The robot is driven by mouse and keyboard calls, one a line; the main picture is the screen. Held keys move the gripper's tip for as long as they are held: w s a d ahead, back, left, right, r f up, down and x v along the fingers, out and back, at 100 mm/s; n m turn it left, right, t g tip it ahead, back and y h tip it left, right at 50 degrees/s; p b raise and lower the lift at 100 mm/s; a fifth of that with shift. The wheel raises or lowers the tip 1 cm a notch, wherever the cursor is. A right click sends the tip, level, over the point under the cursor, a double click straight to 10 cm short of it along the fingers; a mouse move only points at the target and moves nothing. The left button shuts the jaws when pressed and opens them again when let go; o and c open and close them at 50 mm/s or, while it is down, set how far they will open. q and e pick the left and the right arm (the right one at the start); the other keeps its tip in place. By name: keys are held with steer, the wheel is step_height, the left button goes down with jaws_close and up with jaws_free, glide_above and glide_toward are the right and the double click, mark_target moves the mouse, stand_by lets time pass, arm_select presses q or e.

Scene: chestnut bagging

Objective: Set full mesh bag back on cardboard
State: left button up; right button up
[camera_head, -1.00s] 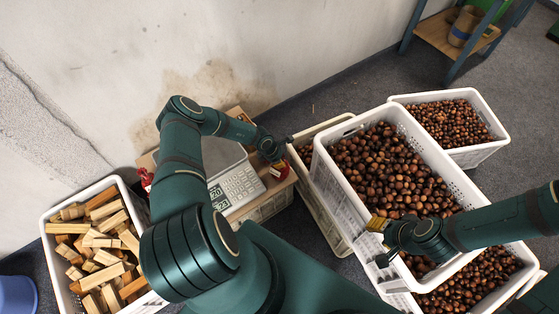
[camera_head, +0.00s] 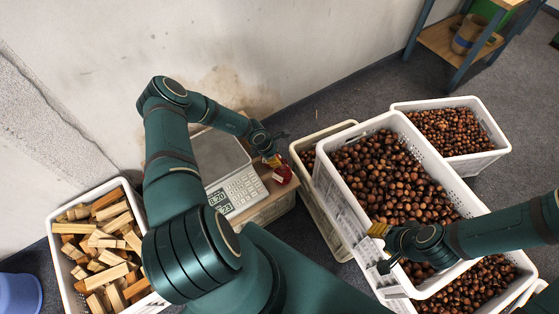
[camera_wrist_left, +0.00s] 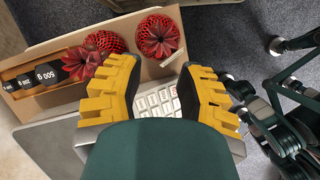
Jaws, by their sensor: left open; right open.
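A red mesh bag (camera_head: 282,175) sits at the right end of the brown cardboard (camera_head: 266,190) beside the scale (camera_head: 237,190). In the left wrist view, a red mesh bag (camera_wrist_left: 158,38) lies on the cardboard (camera_wrist_left: 120,72) just beyond my fingertips, and another (camera_wrist_left: 103,41) lies left of it, with a dark red, petal-like gathered end. My left gripper (camera_wrist_left: 160,82) is open with nothing between its yellow fingers; in the head view it is small, right behind the bag. My right gripper (camera_head: 379,230) is open and empty over the near edge of the big chestnut crate.
A large white crate of chestnuts (camera_head: 322,176) stands to the right, with more chestnut crates behind and in front. A crate of wood blocks (camera_head: 51,243) is at left. The wall (camera_head: 130,60) is close behind the scale.

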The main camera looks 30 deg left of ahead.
arm_select(q)
steer(key=s+d+r+m, duration=0.2)
steer(key=d+r+m, duration=0.4)
steer(key=d+m, duration=0.15)
steer(key=s+d+r+m, duration=0.3)
steer(key=d+r+m, duration=0.2)
steer(key=d+m, duration=0.25)
steer(key=s+d+r+m+g+h, duration=0.1)
steer(key=s+d+r+m, duration=0.8)
steer(key=s+m, duration=0.1)
steer(key=shift+d, duration=0.25)
